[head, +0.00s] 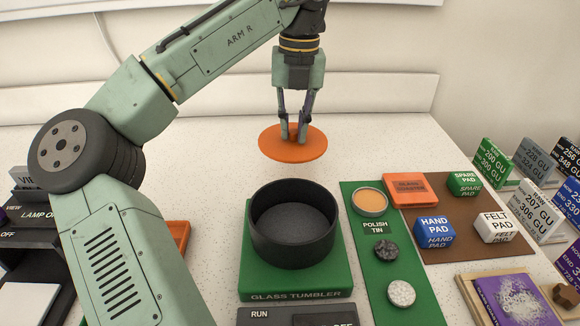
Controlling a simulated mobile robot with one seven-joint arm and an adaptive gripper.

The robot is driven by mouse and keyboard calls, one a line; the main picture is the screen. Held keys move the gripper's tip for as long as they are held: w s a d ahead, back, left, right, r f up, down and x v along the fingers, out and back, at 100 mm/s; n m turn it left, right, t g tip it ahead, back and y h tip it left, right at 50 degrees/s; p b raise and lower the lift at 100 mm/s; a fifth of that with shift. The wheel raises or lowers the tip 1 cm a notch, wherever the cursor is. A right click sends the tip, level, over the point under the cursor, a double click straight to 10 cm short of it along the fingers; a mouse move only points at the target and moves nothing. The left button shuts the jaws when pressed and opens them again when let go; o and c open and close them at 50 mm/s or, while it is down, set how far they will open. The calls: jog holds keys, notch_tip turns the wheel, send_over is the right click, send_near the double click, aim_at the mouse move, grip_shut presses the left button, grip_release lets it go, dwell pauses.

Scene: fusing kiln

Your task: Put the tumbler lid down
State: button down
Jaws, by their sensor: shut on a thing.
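The tumbler lid (266,142) is a flat orange disc in the head view. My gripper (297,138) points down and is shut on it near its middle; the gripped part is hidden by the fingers. The lid is held roughly level, beyond the glass tumbler and apart from it in the picture; its exact height over the table is hard to tell. The glass tumbler (262,236) is a black open drum on a green base (290,285) marked GLASS TUMBLER. Its dark inside shows, with no lid on it.
Right of the tumbler, a green strip (372,282) bears a polish tin (370,200) and two round pads. An orange block (410,190) lies beside it. A brown mat (460,253) holds labelled pad blocks. White table (200,190) is clear left of the lid.

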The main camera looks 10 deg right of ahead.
aim_at(295, 132)
notch_tip(295, 132, down, 3)
jog(key=shift+s+f, duration=0.15)
jog(key=shift+f, duration=2.45)
jog(key=c, duration=1.6)
grip_release()
jog(key=shift+o, duration=0.2)
jog(key=r, duration=0.8)
jog(key=r+p, duration=0.1)
jog(key=r, duration=0.3)
jog(key=shift+d, duration=0.25)
